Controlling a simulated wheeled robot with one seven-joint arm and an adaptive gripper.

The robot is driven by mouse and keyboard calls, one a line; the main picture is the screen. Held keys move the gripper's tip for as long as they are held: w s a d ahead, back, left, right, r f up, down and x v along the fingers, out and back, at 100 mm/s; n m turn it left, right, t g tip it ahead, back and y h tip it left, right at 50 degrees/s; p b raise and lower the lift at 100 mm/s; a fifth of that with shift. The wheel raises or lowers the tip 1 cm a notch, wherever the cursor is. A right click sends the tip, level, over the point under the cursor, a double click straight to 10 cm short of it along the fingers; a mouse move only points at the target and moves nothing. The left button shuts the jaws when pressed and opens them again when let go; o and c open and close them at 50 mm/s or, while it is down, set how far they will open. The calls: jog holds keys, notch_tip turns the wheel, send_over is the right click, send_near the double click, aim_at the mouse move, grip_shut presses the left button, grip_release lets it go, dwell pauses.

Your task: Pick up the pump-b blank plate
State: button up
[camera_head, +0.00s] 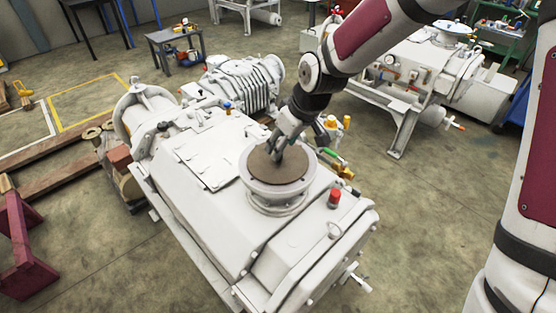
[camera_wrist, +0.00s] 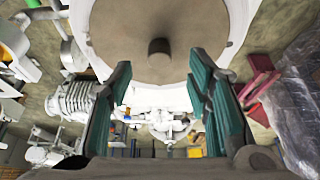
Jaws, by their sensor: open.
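The blank plate (camera_head: 279,166) is a flat brown disc lying on the round white flange (camera_head: 250,188) on top of the white pump. In the wrist view the plate (camera_wrist: 120,45) fills the top middle, with a small round knob (camera_wrist: 159,53) at its centre. My gripper (camera_head: 278,157) is over the plate in the head view and hides part of it. In the wrist view my gripper (camera_wrist: 158,72) is open, with its green-padded fingers apart and nothing between them. The knob lies just beyond the fingertips, roughly midway between them. Whether the fingers touch the plate cannot be told.
A red cap (camera_head: 334,198) stands on the pump beside the flange. A ribbed white blower (camera_head: 245,82) sits at the pump's far end. Another white pump (camera_head: 425,70) stands at the back right.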

aim_at(293, 164)
jog(key=x, duration=0.4)
jog(key=shift+c, duration=0.5)
grip_shut()
jog(key=shift+w+r, duration=0.1)
